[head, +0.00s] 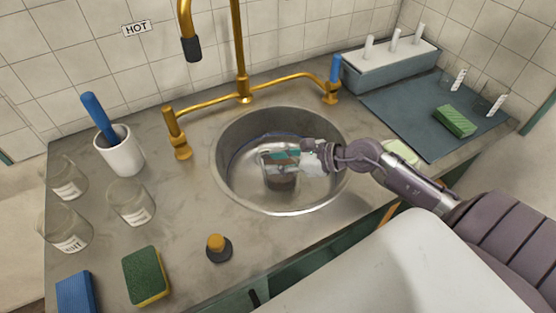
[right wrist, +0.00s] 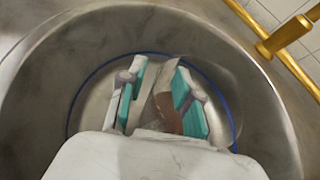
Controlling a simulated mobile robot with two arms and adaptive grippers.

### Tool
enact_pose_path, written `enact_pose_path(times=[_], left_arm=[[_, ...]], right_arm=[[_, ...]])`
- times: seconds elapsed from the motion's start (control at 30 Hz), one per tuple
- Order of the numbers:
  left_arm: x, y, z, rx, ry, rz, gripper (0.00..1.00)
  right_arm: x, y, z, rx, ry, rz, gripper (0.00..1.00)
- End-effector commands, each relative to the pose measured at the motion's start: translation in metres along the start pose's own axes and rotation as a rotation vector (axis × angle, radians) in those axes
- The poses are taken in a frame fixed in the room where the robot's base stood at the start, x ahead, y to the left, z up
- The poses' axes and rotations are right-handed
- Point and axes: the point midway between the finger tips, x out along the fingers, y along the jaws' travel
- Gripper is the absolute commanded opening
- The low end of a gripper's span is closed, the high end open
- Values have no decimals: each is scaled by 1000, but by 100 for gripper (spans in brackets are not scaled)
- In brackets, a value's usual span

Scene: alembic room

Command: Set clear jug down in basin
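The clear jug (head: 281,183) is a see-through vessel with something brownish low in it. It stands or hangs low inside the round steel basin (head: 230,187); I cannot tell whether its base touches the floor. My right gripper (head: 286,156) reaches into the basin from the right, and its teal-padded fingers are at the jug's upper part. In the right wrist view the two fingers (right wrist: 157,92) lie on either side of the jug's clear and brown parts (right wrist: 168,113), closed on it as far as shows. My left gripper is not in view.
A brass tap (head: 240,60) rises behind the basin, with a side handle (head: 176,135) near its left rim. Labelled beakers (head: 130,203), a white cup (head: 120,152), a sponge (head: 146,276) and a dark stopper (head: 219,249) stand left. A dark mat (head: 405,112) lies right.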

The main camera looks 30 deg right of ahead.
Motion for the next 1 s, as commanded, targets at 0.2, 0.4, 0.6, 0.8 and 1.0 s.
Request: enact_pose_path(times=[0.2,0.4,0.6,0.8,1.0], left_arm=[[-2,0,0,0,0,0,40],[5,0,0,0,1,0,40],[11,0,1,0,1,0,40],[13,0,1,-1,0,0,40],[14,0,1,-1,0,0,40]], right_arm=[[-3,0,2,0,1,0,33],[-31,1,-2,0,5,1,33],[-69,1,-1,3,4,0,33],[-100,1,1,2,2,0,33],[-118,0,2,1,0,0,33]])
